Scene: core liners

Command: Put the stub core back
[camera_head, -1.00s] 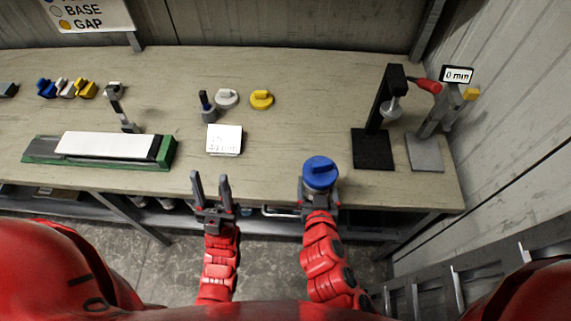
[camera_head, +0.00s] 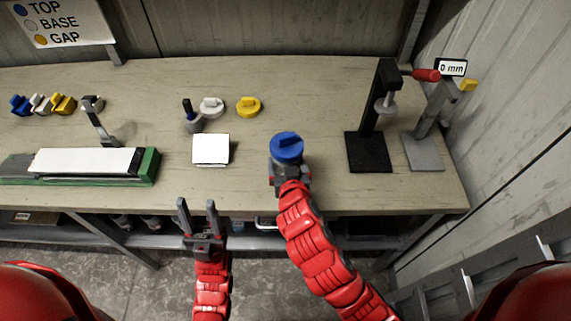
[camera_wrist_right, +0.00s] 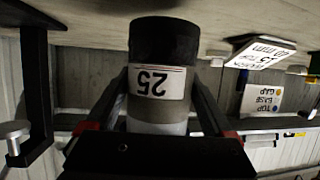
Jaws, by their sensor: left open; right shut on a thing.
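My right gripper (camera_head: 290,180) is shut on a short upright cylinder (camera_wrist_right: 160,55). In the right wrist view the cylinder has a dark end and a white label reading 25, upside down in the picture. My left gripper (camera_head: 197,208) is open and empty, in front of the bench edge. Most of the cylinder is hidden under the cap in the head view.
On the bench (camera_head: 300,85) stand a white card (camera_head: 210,149), a white cap (camera_head: 212,107), a yellow cap (camera_head: 248,106) and a green tray (camera_head: 147,168) with a white strip. A black press (camera_head: 369,150) and a grey stand (camera_head: 423,152) are at right. Bench behind the cylinder is clear.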

